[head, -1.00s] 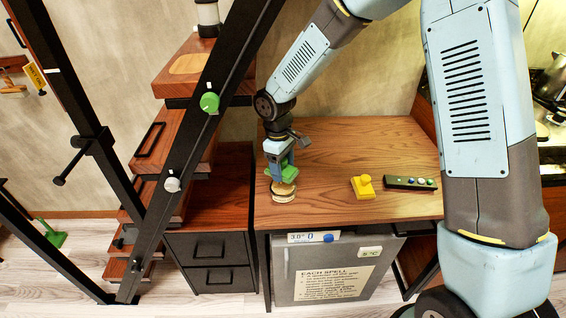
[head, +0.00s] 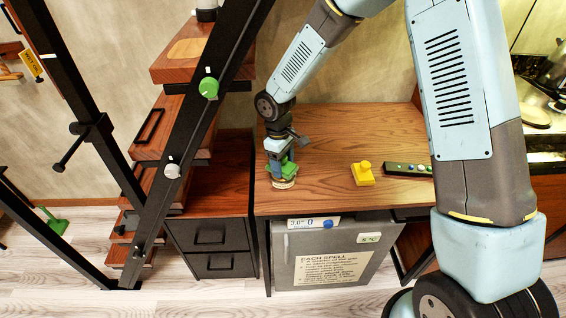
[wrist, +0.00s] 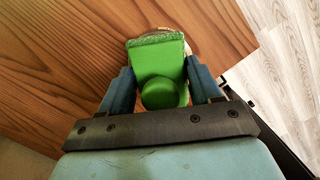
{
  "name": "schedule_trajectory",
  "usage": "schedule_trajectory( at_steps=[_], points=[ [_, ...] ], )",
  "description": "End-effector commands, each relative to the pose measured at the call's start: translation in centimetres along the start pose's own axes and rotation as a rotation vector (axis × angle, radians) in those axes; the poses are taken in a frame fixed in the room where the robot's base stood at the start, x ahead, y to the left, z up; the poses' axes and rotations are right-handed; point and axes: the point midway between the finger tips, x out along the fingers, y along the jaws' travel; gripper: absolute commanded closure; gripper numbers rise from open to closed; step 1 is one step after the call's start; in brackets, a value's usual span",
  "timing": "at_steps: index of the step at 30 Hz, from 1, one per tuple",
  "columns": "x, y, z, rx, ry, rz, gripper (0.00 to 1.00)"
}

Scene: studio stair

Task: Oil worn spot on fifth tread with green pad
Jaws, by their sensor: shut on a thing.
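My gripper (head: 279,160) is shut on the green pad (head: 288,169), holding it by its round knob at the table's front left corner. The pad also shows in the wrist view (wrist: 158,58) between the blue fingers (wrist: 161,90). Right under the pad is a small pale round dish (head: 283,185), mostly hidden by it; the pad appears to touch or nearly touch it. The pale worn spot (head: 187,50) is on a high reddish wooden tread (head: 173,73), up and left of my gripper.
A black sloping rail (head: 190,134) with a green knob (head: 208,88) and a white knob (head: 172,171) crosses in front of the treads. A yellow knobbed block (head: 363,174) and a black button strip (head: 408,169) are on the table (head: 340,135). A dark cylinder (head: 207,13) stands above the worn spot.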

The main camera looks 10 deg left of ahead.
Motion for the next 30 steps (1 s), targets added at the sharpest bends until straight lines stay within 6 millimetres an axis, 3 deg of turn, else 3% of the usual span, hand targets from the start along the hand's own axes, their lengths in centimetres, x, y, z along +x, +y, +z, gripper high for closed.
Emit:
schedule_trajectory(
  at_steps=[30],
  points=[
    [0.61, 0.01, -0.07, 0.000, 0.000, 0.000, 0.61]
  ],
)
